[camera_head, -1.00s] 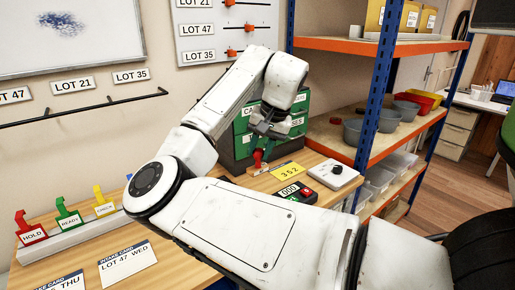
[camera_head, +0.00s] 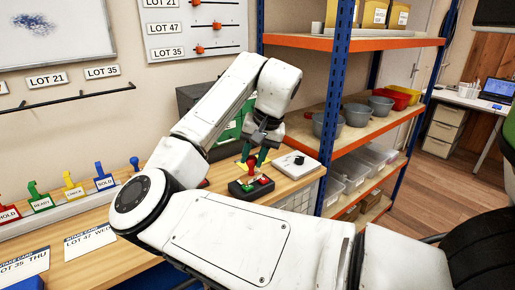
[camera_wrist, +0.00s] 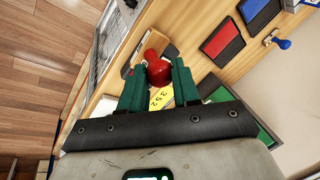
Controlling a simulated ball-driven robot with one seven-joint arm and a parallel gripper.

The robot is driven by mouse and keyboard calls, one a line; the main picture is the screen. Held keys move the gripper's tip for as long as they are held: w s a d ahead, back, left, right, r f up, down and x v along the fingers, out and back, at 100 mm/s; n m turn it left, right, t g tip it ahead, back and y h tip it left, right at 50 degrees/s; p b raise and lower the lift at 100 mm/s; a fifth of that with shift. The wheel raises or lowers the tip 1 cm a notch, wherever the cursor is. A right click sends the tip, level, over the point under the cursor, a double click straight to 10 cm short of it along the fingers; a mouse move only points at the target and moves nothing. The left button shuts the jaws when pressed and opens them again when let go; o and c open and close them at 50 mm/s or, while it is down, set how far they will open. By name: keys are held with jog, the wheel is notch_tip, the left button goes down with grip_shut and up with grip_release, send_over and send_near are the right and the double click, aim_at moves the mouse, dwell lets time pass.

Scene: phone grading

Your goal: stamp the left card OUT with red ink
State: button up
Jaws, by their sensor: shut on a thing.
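My gripper (camera_wrist: 158,85) is shut on a red stamp (camera_wrist: 158,70) with a round handle, which shows between its green fingers in the wrist view. A red ink pad (camera_wrist: 222,37) and a blue ink pad (camera_wrist: 258,12) show in the wrist view. The left intake card (camera_head: 25,267), LOT 35 THU, lies at the bench's lower left, cut off by the picture edge. The other card (camera_head: 90,242) reads LOT 47 WED.
A blue-handled stamp (camera_wrist: 284,43) stands near the pads. A yellow card (camera_wrist: 159,98) is partly hidden by my gripper. A rack of coloured tags (camera_head: 75,194) runs along the bench's left. A white device (camera_head: 294,163) and shelves (camera_head: 335,146) are at right.

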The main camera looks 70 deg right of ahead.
jog(key=w+a+f+n+y, duration=0.1)
jog(key=w+a+f+n, duration=0.2)
jog(key=a+f, duration=0.4)
jog(key=w+a+f+n+y, duration=0.1)
jog(key=w+a+f+n, duration=0.3)
jog(key=a, duration=1.3)
jog(key=w+a+f+n+g+y, duration=0.1)
jog(key=w+a+f+n, duration=0.3)
jog(key=a+f, duration=0.6)
jog(key=w+a, duration=0.2)
jog(key=shift+w+a, duration=0.3)
jog(key=shift+w, duration=0.1)
